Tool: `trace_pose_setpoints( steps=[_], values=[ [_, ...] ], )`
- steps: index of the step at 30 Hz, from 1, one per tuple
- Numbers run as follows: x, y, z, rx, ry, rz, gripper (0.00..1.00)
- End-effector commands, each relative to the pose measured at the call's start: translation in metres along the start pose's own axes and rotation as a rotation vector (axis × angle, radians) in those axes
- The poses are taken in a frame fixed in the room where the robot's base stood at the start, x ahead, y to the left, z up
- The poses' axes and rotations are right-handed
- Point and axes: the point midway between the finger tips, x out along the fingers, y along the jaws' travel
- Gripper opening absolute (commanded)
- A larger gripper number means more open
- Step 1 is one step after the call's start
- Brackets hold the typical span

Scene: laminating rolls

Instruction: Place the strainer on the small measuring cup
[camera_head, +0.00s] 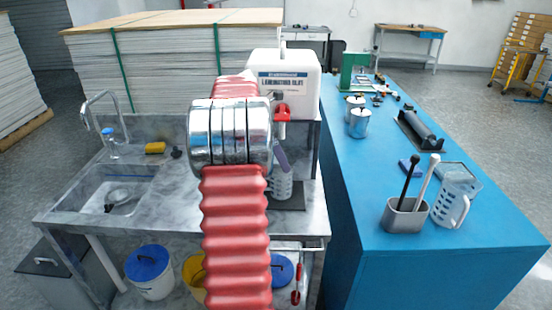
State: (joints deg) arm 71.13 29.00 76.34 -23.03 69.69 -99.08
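A round greyish item with a dark handle-like part, possibly the strainer (118,197), lies in the sink at the left; it is too small to be sure. A small white measuring cup (281,187) with markings stands on a dark mat, partly hidden behind my arm. A dark purplish piece (281,157) shows just above the cup; I cannot tell what it is. My red ribbed arm with metal rings fills the middle of the view. My gripper is not visible, so I cannot see whether it holds anything.
A white glue canister (284,82) with a red tap stands behind my arm. The blue table (350,240) carries a large measuring jug (457,200), a metal holder (404,216) with two tools, a roller (420,130) and metal pots (359,123). A faucet (104,112) rises behind the sink.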

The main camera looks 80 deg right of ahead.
Motion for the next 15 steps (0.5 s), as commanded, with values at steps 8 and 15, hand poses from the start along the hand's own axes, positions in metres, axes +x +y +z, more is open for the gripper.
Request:
trace_pose_setpoints(
  steps=[8, 15],
  values=[
    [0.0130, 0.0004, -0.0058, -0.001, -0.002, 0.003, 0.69],
    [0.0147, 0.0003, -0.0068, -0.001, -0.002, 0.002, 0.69]
  ],
)
